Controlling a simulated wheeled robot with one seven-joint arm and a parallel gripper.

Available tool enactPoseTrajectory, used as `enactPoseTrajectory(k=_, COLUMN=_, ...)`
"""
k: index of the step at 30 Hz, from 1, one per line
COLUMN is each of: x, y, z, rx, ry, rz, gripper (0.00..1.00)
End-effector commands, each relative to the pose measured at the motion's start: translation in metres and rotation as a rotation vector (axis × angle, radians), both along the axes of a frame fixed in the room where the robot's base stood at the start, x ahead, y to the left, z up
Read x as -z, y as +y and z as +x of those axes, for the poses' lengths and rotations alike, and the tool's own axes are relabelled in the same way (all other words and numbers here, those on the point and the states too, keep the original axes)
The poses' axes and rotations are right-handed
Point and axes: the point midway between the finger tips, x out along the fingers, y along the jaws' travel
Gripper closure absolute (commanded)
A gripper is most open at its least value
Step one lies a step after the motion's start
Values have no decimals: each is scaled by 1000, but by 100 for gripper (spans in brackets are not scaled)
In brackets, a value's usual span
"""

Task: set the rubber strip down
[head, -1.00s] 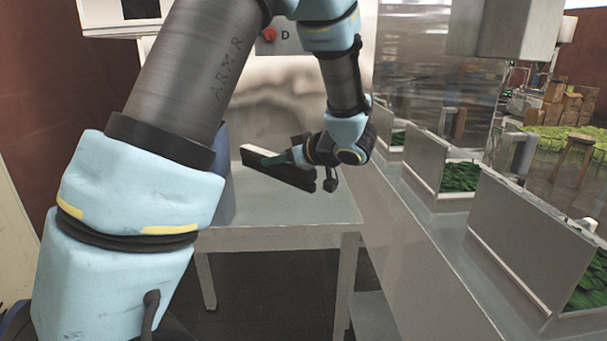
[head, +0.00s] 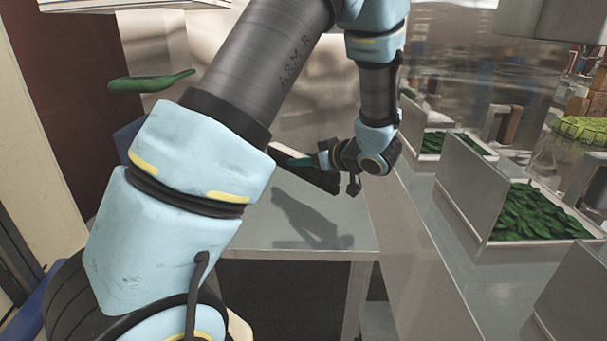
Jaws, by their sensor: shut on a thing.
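The rubber strip (head: 322,181) appears to be the long black bar at my gripper. It has a pale upper side and slants down from upper left to lower right. My gripper (head: 318,160) points left and is shut on it, as far as this small view shows. My forearm hides the strip's left surroundings and the table's left part.
Metal bins with green leafy contents (head: 535,212) line the bench on the right, behind upright grey panels (head: 487,187). A green pod-like thing (head: 150,82) shows at upper left without visible support. The table's front part is clear.

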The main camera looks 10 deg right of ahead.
Motion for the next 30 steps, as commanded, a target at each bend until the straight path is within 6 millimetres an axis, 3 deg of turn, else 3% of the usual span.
enactPoseTrajectory(k=9, x=39, y=0, z=0, rx=0, ry=1, rz=2, gripper=100)
enactPoseTrajectory(k=21, x=45, y=0, z=0, rx=0, ry=-1, rz=-1, gripper=100)
enactPoseTrajectory(k=22, x=45, y=0, z=0, rx=0, ry=0, rz=0, gripper=57)
enactPoseTrajectory(k=30, x=44, y=0, z=0, rx=0, ry=-1, rz=-1, gripper=28)
